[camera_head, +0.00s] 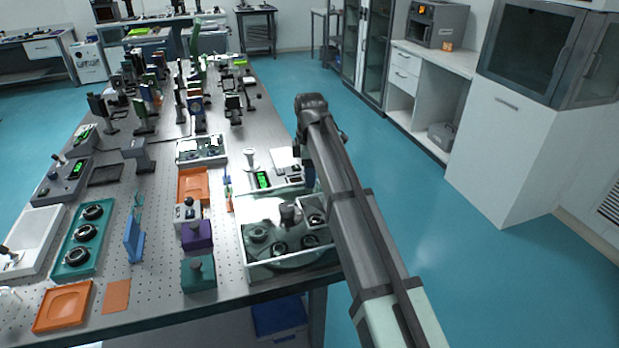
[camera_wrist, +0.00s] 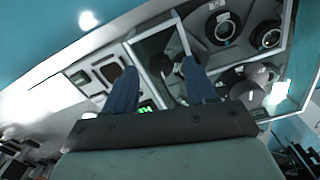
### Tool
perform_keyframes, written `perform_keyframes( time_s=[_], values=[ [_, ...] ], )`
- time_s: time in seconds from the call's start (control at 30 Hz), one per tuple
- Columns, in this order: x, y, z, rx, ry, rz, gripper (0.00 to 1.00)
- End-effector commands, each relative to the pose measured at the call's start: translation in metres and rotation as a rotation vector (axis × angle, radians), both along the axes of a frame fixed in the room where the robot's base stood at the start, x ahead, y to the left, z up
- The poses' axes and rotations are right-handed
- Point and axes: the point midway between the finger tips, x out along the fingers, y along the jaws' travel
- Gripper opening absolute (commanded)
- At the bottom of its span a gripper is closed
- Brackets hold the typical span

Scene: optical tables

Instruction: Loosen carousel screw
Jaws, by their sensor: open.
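A white open-topped case (camera_head: 247,268) at the table's right front edge holds a grey carousel-like unit with several round dark-ringed mounts (camera_head: 280,249). A dark upright knob (camera_head: 290,212) rises above the mounts. In the wrist view, round mounts (camera_wrist: 224,27) lie at upper right and a dark knob (camera_wrist: 245,91) lies right of my fingers. I cannot make out which part is the carousel screw. My gripper (camera_wrist: 153,32) is open, its two fingers apart with nothing seen held, over the case's edge area. In the head view my arm hides the case's right side and the fingertips.
Behind the case stands a device with a green display (camera_head: 263,180). To its left are a purple block (camera_head: 197,236), a teal block (camera_head: 198,272) and an orange tray (camera_head: 193,186). Many optics posts crowd the table's far half. The floor at right is clear.

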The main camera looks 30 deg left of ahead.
Motion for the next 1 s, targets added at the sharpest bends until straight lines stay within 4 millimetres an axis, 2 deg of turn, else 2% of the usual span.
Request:
perform_keyframes(
  time_s=[0.2, 0.53, 1.0],
  values=[
    [0.0, 0.0, -0.015, 0.001, -0.001, 0.0, 0.56],
    [0.0, 0.0, -0.017, 0.001, -0.001, 0.0, 0.56],
    [0.0, 0.0, -0.017, 0.0, 0.0, 0.0, 0.12]
  ],
)
